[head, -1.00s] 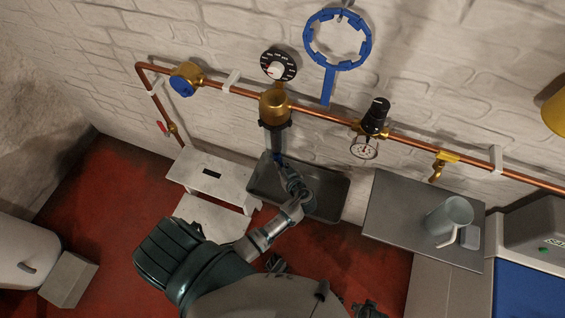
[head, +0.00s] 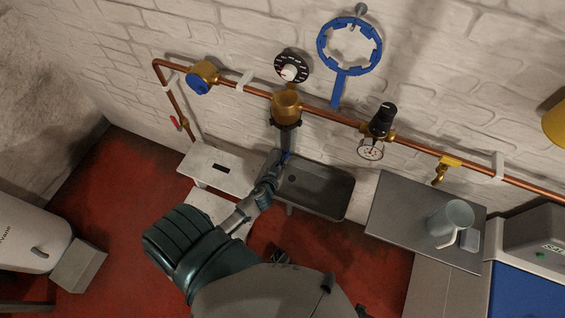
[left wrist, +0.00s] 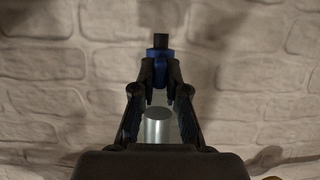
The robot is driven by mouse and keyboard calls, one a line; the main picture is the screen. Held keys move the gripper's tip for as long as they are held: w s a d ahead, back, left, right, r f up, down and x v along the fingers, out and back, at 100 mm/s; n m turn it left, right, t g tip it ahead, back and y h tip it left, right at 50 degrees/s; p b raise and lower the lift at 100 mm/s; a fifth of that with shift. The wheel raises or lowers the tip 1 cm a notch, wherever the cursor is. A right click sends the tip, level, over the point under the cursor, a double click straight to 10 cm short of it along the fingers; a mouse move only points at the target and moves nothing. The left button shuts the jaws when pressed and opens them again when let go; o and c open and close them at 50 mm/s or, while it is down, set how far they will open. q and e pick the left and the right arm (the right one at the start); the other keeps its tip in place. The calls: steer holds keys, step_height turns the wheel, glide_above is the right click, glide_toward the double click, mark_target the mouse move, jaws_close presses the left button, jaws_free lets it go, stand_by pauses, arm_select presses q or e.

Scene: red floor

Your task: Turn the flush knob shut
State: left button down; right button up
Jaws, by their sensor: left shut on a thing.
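The filter on the copper pipe has a brass head (head: 286,106) with a bowl (head: 286,138) hanging below it. The small blue flush knob (head: 286,156) sits at the bottom of the bowl. It also shows in the left wrist view (left wrist: 160,66), between the fingertips. My left gripper (head: 279,166) is shut on the knob from below, with its wrist to the lower left. In the wrist view the fingers of this gripper (left wrist: 160,78) lie on both sides of the blue part. The knob's exact turn angle is hard to tell. My right gripper does not show.
A grey basin (head: 322,192) lies below the filter, right of my gripper. A white step stool (head: 215,165) stands left. A blue ring wrench (head: 350,45) hangs above the pipe. A grey counter (head: 390,215) with a jug (head: 450,218) is at right.

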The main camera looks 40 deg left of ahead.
arm_select(q)
steer(key=shift+s+a+f+h, duration=0.1)
steer(key=shift+s+f+h, duration=0.1)
steer(key=shift+f+h, duration=0.1)
steer(key=c, duration=1.2)
jaws_free()
steer(key=shift+r, duration=0.15)
steer(key=v, duration=1.2)
steer(key=shift+w, duration=0.1)
